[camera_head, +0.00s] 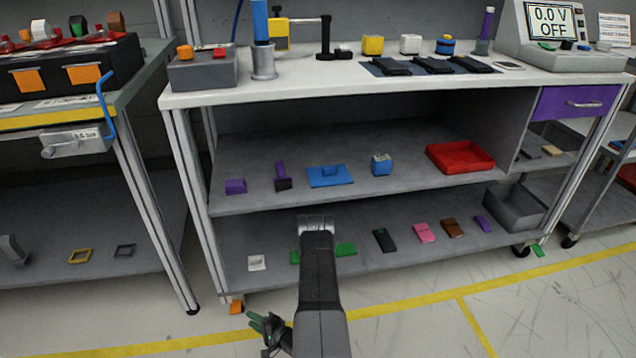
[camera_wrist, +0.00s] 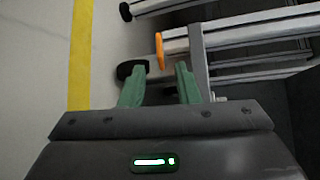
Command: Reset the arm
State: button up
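My arm (camera_head: 320,285) reaches up from the bottom middle of the head view, in front of the workbench's lower shelf. My gripper (camera_head: 265,322) hangs low to the left of the arm, near the floor, with green fingers. In the wrist view the two green fingers of my gripper (camera_wrist: 161,84) stand apart with nothing held between them. An orange piece at a bench leg (camera_wrist: 160,50) shows beyond the fingertips. Part of the lower shelf is hidden behind my arm.
The workbench top (camera_head: 220,95) carries several tools and a meter (camera_head: 555,30). Its middle shelf holds blocks and a red tray (camera_head: 460,157); the lower shelf holds small flat pieces and a grey bin (camera_head: 515,207). Another bench stands left.

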aim_at(235, 310)
jog(key=b+x, duration=0.2)
jog(key=x, duration=0.7)
jog(key=shift+w+a, duration=0.1)
jog(key=shift+w, duration=0.05)
jog(key=p+v, duration=0.4)
jog(key=v, duration=1)
jog(key=b+x, duration=0.1)
jog(key=x, duration=0.3)
jog(key=b+x, duration=0.2)
jog(key=x, duration=0.3)
jog(key=b+x, duration=0.1)
jog(key=x, duration=0.4)
jog(key=shift+f+b, duration=0.3)
jog(key=shift+b, duration=0.1)
jog(key=shift+f+n+t+y, duration=0.25)
jog(key=shift+n+t+y, duration=0.25)
jog(key=shift+n+y, duration=0.15)
